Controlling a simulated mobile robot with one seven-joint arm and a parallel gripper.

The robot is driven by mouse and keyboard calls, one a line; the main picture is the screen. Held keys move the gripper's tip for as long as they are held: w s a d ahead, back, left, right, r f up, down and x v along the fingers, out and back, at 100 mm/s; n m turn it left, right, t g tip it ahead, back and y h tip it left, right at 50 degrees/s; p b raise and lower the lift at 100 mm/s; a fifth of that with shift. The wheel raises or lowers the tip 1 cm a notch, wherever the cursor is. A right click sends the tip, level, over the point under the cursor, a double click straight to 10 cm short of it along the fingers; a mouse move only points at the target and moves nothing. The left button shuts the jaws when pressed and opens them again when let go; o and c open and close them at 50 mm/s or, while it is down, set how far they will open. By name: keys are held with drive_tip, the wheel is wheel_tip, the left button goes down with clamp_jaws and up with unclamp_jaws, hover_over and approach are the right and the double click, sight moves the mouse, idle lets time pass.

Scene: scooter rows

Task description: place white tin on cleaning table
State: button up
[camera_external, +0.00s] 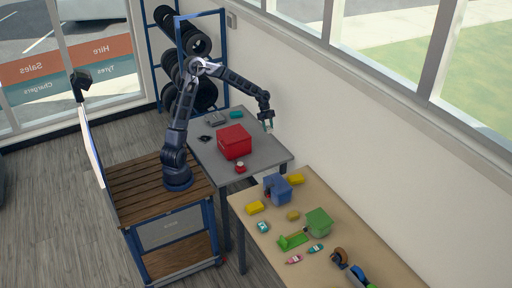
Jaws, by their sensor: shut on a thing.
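My gripper (267,124) is over the back right part of the grey table (208,150), close to the wall. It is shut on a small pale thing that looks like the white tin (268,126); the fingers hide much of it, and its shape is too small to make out. The pale wooden table (362,232) in front, with yellow sponges (255,207) and small bottles (293,259), looks like the cleaning table. My gripper is behind this table and not over it.
A red box (234,141) and a small red item (240,167) stand on the grey table. A blue box (278,187), a green box (318,222) and tape dispensers (340,256) crowd the wooden table. Its right back edge has some bare room. The windowed wall borders both tables.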

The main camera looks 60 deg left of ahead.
hover_over(264, 151)
drive_tip(key=f, duration=1.3)
drive_tip(key=a+f, duration=0.1)
drive_tip(key=f, duration=0.6)
drive_tip(key=shift+f, duration=0.1)
drive_tip(key=shift+f, duration=0.1)
drive_tip(key=o, duration=1)
